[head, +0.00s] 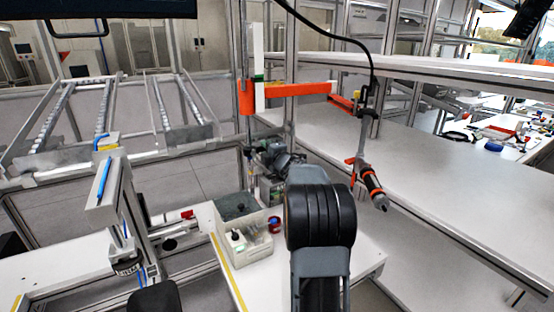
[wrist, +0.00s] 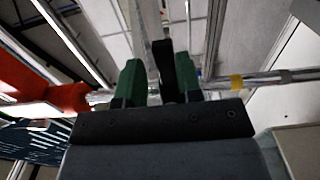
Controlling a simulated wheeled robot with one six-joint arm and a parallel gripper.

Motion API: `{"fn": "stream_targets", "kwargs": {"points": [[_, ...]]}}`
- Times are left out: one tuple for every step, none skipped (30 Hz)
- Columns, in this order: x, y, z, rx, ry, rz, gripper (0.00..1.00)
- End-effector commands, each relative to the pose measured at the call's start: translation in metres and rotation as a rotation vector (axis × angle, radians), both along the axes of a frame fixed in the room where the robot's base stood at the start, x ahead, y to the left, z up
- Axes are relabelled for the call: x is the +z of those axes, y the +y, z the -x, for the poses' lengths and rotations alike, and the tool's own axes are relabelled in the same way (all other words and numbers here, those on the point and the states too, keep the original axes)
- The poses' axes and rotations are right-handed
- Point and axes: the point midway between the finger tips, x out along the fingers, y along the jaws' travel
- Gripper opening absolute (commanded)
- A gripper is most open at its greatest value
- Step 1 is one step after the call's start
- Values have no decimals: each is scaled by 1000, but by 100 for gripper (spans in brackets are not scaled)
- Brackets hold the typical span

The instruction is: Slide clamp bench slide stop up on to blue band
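In the wrist view, my gripper (wrist: 161,75) has two green fingers standing apart. A dark narrow piece (wrist: 168,78) shows between them, nearer the right finger; I cannot tell whether it is touched or what it belongs to. In the head view, my arm's black joint fills the lower middle, and the fingertips cannot be made out. A bench fixture (head: 118,205) with an upright grey post and a bright blue strip (head: 103,181) stands at the left. I cannot tell for certain which part is the slide stop, or whether this strip is the blue band.
An orange beam (head: 300,90) crosses the centre back; a tool with an orange-black handle (head: 372,185) hangs right of it. In the wrist view, a metal rod (wrist: 262,80) with a yellow band runs sideways behind the fingers. A grey box (head: 240,230) sits on the bench. The right shelf (head: 440,165) is mostly clear.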

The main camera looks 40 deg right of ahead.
Motion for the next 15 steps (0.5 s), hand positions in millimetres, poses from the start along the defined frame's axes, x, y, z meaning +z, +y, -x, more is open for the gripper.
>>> {"fn": "stream_targets", "kwargs": {"points": [[0, 1, 10, -3, -2, 1, 32], [-1, 1, 16, -4, -2, 1, 32], [0, 2, 25, -3, -2, 1, 32], [0, 3, 31, -4, -3, 1, 32], [-1, 4, 38, -4, -2, 1, 32], [0, 5, 46, -5, -2, 1, 32], [0, 6, 52, -4, -2, 1, 32], [-1, 7, 58, -3, -2, 1, 32], [0, 8, 66, -4, -2, 1, 32], [-1, 9, 72, -4, -1, 1, 32], [0, 10, 77, -4, -3, 0, 32], [0, 11, 83, -4, -2, 0, 32], [0, 11, 88, -4, -2, 0, 32], [0, 12, 92, -4, -1, 0, 32], [0, 13, 97, -3, -2, 1, 32]]}}
